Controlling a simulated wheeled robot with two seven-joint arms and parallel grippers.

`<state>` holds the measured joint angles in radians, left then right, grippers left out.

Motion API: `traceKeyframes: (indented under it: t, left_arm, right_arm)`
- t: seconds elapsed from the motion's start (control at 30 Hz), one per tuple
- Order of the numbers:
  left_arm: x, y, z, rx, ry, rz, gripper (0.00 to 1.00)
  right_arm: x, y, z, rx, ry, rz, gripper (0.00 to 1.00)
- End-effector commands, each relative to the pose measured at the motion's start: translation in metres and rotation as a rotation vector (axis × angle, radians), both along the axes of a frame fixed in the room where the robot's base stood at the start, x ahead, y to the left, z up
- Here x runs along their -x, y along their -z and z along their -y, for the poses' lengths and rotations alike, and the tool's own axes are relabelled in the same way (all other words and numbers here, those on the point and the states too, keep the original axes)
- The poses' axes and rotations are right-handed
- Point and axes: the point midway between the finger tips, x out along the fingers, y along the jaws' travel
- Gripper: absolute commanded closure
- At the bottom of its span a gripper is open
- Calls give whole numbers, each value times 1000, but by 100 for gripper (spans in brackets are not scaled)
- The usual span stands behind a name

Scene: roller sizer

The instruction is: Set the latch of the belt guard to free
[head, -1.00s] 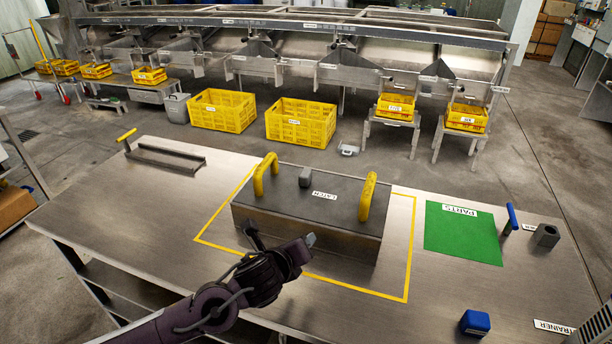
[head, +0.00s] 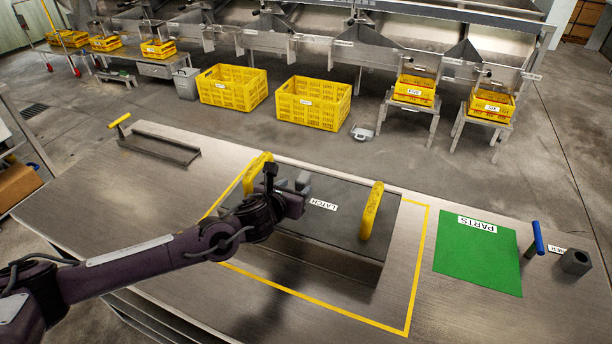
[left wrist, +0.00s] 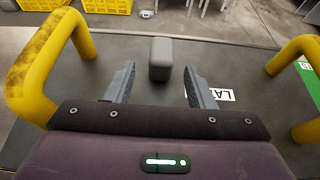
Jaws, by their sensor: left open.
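The belt guard (head: 340,214) is a dark grey box on the steel bench, with two yellow handles, the right one (head: 371,211) clear in the head view. The latch is a small grey block (head: 303,181) on its top, beside the LATCH label (head: 323,204); my gripper partly hides it. In the left wrist view the latch (left wrist: 160,58) stands between and just beyond the fingertips. My left gripper (head: 284,188) is open above the guard's top, its two fingers (left wrist: 157,84) apart with nothing between them. My right gripper is not in view.
A yellow outline (head: 417,262) surrounds the guard on the bench. A green PARTS mat (head: 478,258), a blue-handled tool (head: 537,238) and a grey socket block (head: 576,261) lie to the right. A yellow-handled tray (head: 160,145) is at the left. Yellow crates (head: 312,103) stand beyond.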

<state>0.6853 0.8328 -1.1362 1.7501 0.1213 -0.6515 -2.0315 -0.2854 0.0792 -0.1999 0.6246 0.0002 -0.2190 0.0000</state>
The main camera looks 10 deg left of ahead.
Motion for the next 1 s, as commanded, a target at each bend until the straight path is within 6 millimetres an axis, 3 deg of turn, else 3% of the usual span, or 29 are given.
traceKeyframes:
  t: [0.1, 0.27, 0.6, 0.83, 1.0]
  left_arm:
    - [-17, 4, 4, 1, 0, 1, 51]
    - [-37, 13, 9, 1, 1, 0, 51]
    - [-58, 24, 13, 2, 1, 1, 51]
    - [-58, 24, 12, 2, 1, 0, 51]
    - [-58, 24, 12, 1, 1, 0, 71]
  right_arm:
    - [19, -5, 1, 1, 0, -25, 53]
    - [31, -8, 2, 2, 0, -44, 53]
    - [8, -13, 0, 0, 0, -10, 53]
    - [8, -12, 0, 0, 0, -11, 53]
    - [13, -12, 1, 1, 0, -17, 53]
